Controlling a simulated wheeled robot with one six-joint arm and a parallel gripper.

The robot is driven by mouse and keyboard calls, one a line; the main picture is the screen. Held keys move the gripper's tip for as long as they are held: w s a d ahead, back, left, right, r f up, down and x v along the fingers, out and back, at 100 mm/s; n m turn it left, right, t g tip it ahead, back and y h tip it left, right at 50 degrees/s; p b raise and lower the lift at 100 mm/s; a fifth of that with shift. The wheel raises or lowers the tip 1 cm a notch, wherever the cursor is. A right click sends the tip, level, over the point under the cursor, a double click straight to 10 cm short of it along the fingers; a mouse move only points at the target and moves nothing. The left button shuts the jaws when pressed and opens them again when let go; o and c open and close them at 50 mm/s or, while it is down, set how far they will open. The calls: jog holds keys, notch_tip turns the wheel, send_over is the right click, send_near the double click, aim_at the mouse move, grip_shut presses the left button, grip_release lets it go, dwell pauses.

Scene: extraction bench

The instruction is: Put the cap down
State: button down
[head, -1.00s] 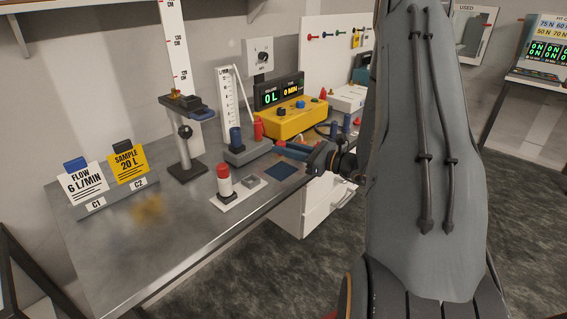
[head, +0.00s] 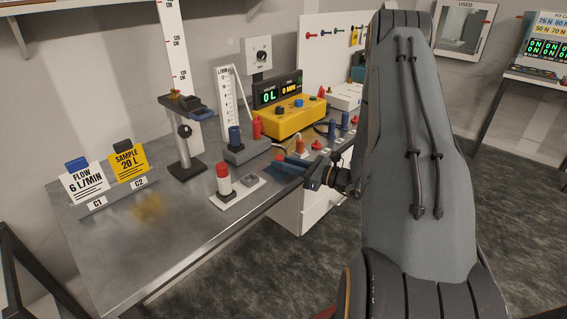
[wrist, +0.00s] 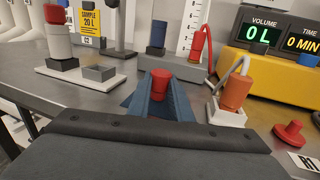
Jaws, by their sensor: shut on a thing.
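A white plate (head: 238,194) with a red-topped white cylinder (head: 223,180) is left of my gripper. An orange plug (wrist: 237,92) with a hose stands close right, beside a loose red knob (wrist: 293,134). The yellow meter (head: 290,120) is behind. The front left bench is clear.

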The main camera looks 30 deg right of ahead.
jog(key=shift+f, duration=0.2)
jog(key=c, duration=1.6)
grip_release()
jog(key=shift+r, duration=0.1)
